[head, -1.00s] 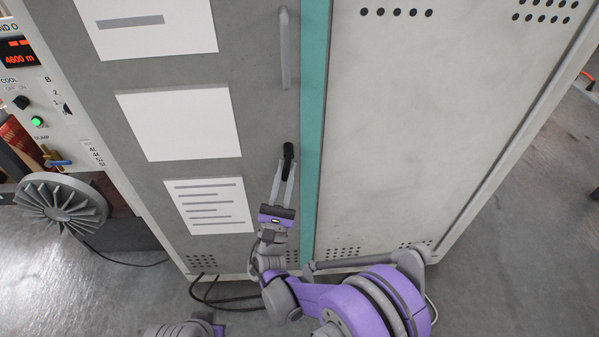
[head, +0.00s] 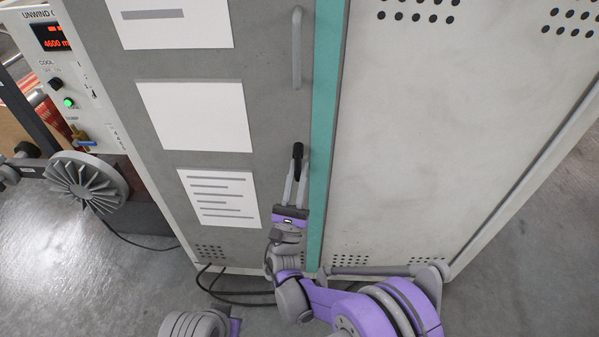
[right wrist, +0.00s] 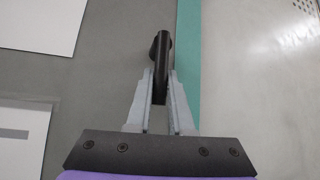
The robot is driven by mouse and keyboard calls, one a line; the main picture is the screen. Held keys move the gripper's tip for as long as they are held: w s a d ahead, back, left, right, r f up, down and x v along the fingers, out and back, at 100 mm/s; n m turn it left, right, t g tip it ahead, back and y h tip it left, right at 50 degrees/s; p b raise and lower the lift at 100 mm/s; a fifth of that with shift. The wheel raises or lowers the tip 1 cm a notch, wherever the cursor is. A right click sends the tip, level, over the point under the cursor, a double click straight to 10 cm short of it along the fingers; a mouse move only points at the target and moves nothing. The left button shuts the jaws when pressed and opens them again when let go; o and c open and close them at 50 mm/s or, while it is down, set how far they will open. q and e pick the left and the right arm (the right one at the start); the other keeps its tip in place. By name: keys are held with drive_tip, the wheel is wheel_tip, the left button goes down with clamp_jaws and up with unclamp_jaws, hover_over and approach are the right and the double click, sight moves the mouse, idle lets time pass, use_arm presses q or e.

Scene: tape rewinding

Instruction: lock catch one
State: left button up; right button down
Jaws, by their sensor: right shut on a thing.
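The catch (head: 298,152) is a small black handle on the grey cabinet door, close to the teal strip and below the grey bar handle. It points roughly up and down in the head view. In the right wrist view the catch (right wrist: 162,60) rises from between the finger tips, with its rounded pivot end at the top. My right gripper (head: 296,178) is shut on the lower part of the catch, one finger on each side; it also shows in the right wrist view (right wrist: 160,88). My left gripper is not in view.
The grey door carries a bar handle (head: 297,48) and white sheets (head: 195,117). A teal strip (head: 326,130) divides it from a pale panel (head: 430,140). At the left are a control panel (head: 65,85) and a finned grey wheel (head: 87,182). Cables (head: 235,290) lie on the floor.

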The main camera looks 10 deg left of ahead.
drive_tip(key=c, duration=0.8)
unclamp_jaws()
drive_tip(key=v, duration=1)
drive_tip(key=shift+s+f+p, duration=0.3)
drive_tip(key=shift+p, duration=0.15)
